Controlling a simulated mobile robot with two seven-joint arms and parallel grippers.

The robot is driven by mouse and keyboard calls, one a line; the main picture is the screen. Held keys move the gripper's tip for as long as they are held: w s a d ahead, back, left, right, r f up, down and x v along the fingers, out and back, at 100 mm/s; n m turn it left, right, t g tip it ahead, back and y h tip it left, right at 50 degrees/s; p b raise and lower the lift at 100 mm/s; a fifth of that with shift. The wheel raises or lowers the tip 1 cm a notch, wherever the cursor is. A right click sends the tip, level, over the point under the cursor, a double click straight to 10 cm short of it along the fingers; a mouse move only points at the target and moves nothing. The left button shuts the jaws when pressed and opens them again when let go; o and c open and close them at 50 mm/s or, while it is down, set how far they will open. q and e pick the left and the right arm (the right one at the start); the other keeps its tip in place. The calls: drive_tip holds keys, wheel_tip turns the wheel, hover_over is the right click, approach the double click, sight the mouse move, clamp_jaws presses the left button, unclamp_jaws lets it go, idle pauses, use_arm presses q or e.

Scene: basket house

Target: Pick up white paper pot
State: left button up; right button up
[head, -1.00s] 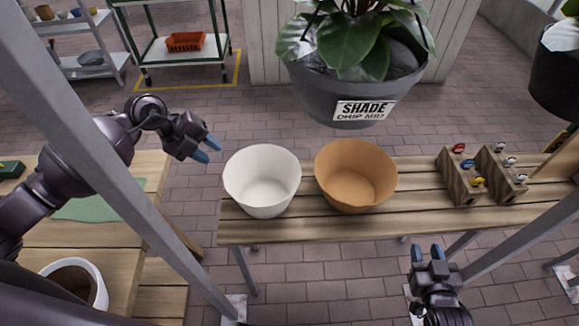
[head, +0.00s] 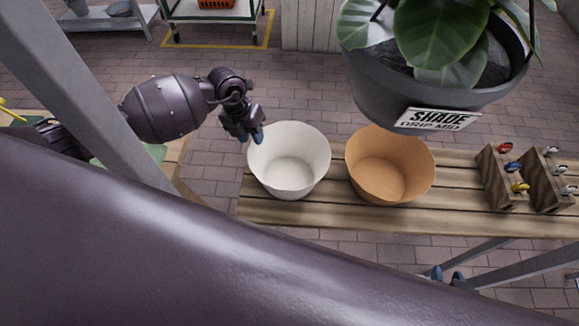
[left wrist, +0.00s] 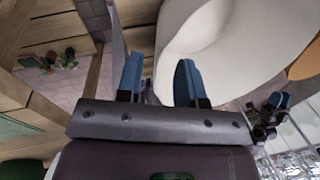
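The white paper pot (head: 291,172) stands upright and empty on the slatted wooden bench, left of an orange-brown pot. My left gripper (head: 258,134) is at the upper left rim of the white pot, pointing down. In the left wrist view its two blue fingers (left wrist: 158,82) are apart. The white pot (left wrist: 225,40) fills the upper right there, its edge partly behind the right finger. I cannot tell whether the gripper touches the rim. My right gripper (head: 447,276) is low at the bench's front, with its fingertips apart; the rest is hidden by my arm.
The orange-brown pot (head: 392,168) stands close beside the white one. Wooden tool holders (head: 525,180) are at the bench's right. A grey metal post (head: 75,85) crosses the left side.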

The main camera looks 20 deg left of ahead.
sight(257, 148)
use_arm(q)
drive_tip(key=shift+x, duration=2.6)
drive_tip(key=shift+s+d+r, duration=0.1)
clamp_jaws()
